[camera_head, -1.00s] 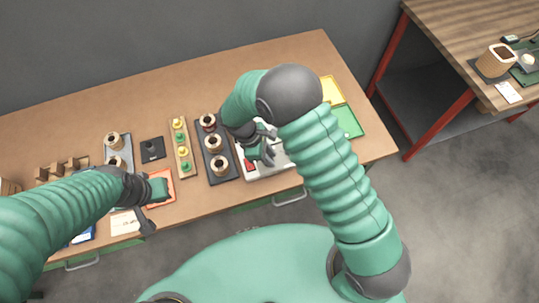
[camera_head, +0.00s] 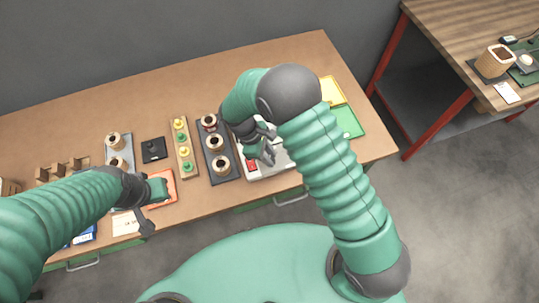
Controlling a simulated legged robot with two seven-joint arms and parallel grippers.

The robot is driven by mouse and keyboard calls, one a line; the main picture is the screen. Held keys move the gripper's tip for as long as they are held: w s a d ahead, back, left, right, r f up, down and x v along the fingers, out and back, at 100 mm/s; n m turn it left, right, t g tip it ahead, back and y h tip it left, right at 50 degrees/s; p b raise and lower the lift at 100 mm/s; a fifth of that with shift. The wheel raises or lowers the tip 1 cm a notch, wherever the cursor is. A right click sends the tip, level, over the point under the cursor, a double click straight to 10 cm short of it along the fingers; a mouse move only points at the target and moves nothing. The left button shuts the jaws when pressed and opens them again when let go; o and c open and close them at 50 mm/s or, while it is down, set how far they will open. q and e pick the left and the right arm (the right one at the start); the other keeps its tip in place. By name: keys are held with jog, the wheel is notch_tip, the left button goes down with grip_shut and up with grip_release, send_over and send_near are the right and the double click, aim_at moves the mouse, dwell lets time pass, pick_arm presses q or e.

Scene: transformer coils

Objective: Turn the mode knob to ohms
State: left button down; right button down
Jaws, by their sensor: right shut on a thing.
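The pale tester (camera_head: 282,160) lies at the right part of the wooden table, with a red patch (camera_head: 251,165) at its left front corner. My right gripper (camera_head: 266,155) points down over it and is shut on what appears to be its mode knob. The knob and its markings are hidden behind the gripper and arm, so its setting does not show. My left gripper (camera_head: 152,207) is above the table at the left, by an orange-red mat; whether its jaws are open is unclear.
Left of the tester is a dark tray (camera_head: 228,176) with three copper coils. Beside it is a wooden strip (camera_head: 190,172) with yellow and green knobs. A black box (camera_head: 153,150) stands farther left. Yellow (camera_head: 331,91) and green (camera_head: 350,123) trays lie at right.

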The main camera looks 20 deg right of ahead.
jog(key=m, duration=0.2)
jog(key=m+g+y, duration=0.1)
jog(key=m, duration=0.3)
jog(key=shift+w+r+g+y+p, duration=0.1)
jog(key=shift+w+g+y+p, duration=0.2)
jog(key=shift+w+y+p, duration=0.1)
jog(key=m+y, duration=0.1)
jog(key=m, duration=0.2)
jog(key=shift+d+m+g, duration=0.1)
jog(key=shift+m+g, duration=0.2)
jog(key=shift+m, duration=0.3)
jog(key=shift+s+m+y, duration=0.15)
jog(key=shift+m+y, duration=0.15)
jog(key=c, duration=1.2)
grip_release()
